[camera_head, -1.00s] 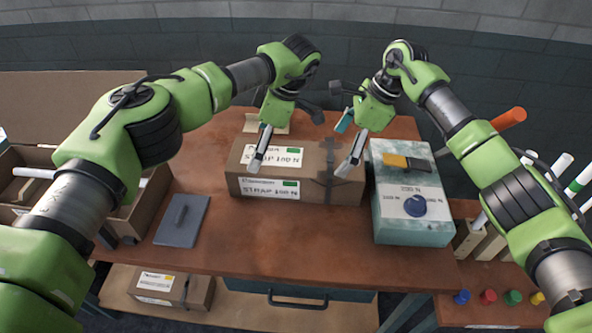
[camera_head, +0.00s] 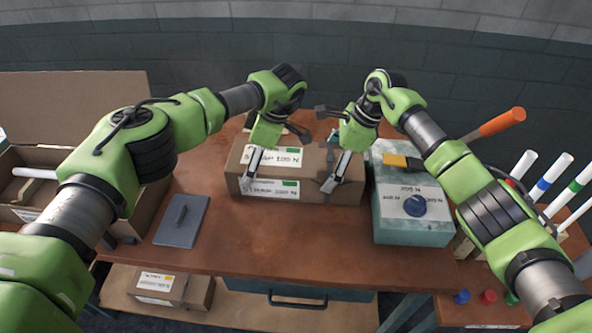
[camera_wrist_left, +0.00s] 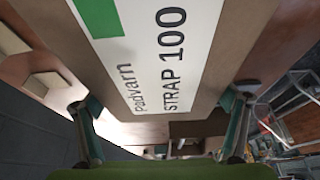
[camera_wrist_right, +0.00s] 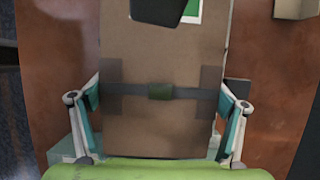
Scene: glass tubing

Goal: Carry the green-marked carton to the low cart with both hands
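The green-marked carton (camera_head: 305,187) is a long brown box with white STRAP 100 N labels, green patches and a dark strap near its right end. It lies on the brown table (camera_head: 310,240). My left gripper (camera_head: 255,160) is over its left part; in the left wrist view its fingers (camera_wrist_left: 160,115) stand apart on either side of the carton (camera_wrist_left: 190,85). My right gripper (camera_head: 335,165) is at the strapped end; in the right wrist view its open fingers (camera_wrist_right: 160,112) straddle the carton (camera_wrist_right: 155,125). I cannot tell whether any finger touches it.
A pale green box (camera_head: 412,226) with a blue knob stands close right of the carton. A grey plate (camera_head: 182,220) lies to the left. A yellow-marked carton (camera_head: 195,292) rests on a low pale surface. An open box (camera_head: 35,190) stands far left; colored tubes (camera_head: 550,175) stand right.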

